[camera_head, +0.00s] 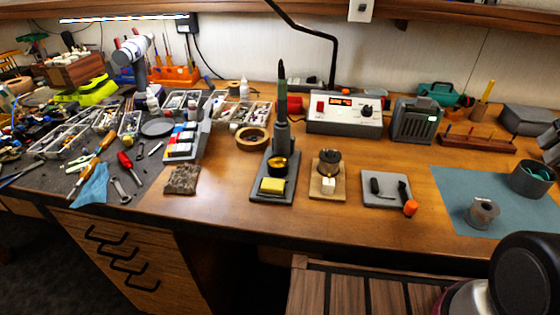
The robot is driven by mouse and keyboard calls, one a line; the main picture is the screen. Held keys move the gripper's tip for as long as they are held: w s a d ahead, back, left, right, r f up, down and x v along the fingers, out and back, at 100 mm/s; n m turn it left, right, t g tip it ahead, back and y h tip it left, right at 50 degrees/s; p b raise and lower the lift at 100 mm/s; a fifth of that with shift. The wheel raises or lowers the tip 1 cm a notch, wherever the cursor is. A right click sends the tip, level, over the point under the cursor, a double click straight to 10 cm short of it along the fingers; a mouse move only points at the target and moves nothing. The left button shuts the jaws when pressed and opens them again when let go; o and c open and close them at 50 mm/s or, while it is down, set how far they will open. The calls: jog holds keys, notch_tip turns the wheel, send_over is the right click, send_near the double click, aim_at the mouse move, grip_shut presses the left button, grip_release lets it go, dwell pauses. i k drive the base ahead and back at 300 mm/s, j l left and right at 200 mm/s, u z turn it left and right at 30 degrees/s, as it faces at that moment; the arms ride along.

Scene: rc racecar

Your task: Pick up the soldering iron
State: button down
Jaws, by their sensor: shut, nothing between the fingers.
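The soldering iron (282,92) is a slim dark piece standing upright in a grey stand (284,193) near the middle of the wooden bench. Its lower end is hidden inside the stand's holder. A yellow sponge (272,185) lies on the front of the stand's base, with a round brass-coloured piece (278,165) behind it. My gripper is not in view. A dark rounded part at the bottom right corner looks like my own arm.
Right of the stand are a small wooden holder (318,193), a grey control box (345,114) and a grey tray (371,202). A tape roll (252,139) is close left. Tools crowd the left bench. A black lamp arm (333,62) rises behind.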

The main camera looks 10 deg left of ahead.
aim_at(282, 121)
jog(key=k+j+u, duration=0.15)
jog(key=j, duration=0.25)
jog(key=k+j+u, duration=0.1)
jog(key=j, duration=0.3)
jog(key=k+j+u, duration=0.15)
jog(key=j, duration=0.3)
jog(key=j+u, duration=0.15)
jog(key=j, duration=0.25)
